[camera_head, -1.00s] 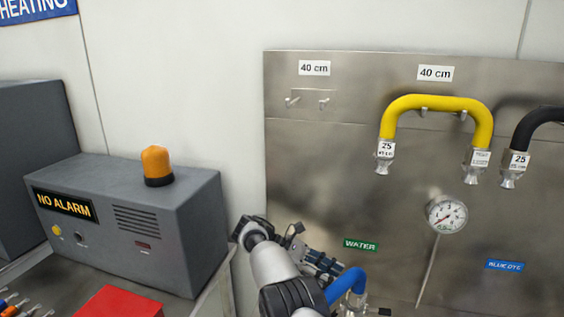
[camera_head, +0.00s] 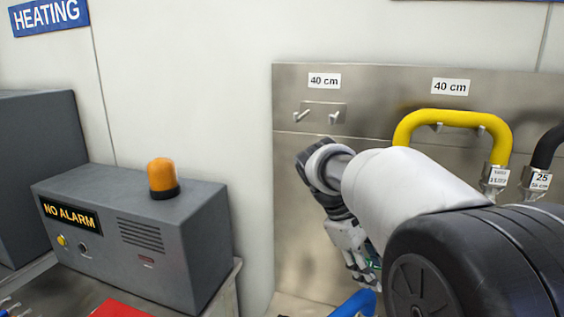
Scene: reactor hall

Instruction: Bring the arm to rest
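My arm comes in from the lower right and crosses in front of the steel panel (camera_head: 300,225). Its wrist bends down, and my gripper (camera_head: 362,277) hangs at the end of it, pointing downward. The fingers are small and partly covered by my arm, so I cannot tell whether they are open or shut. A blue hose (camera_head: 355,303) shows just below the fingertips at the bottom edge. I cannot tell whether the gripper touches it.
A yellow hose (camera_head: 450,117) and a black hose (camera_head: 548,147) hang on the panel at right. Two empty hooks (camera_head: 318,116) are at its upper left. A grey alarm box (camera_head: 130,240) with an orange lamp (camera_head: 163,175) stands left, near a red object (camera_head: 120,309).

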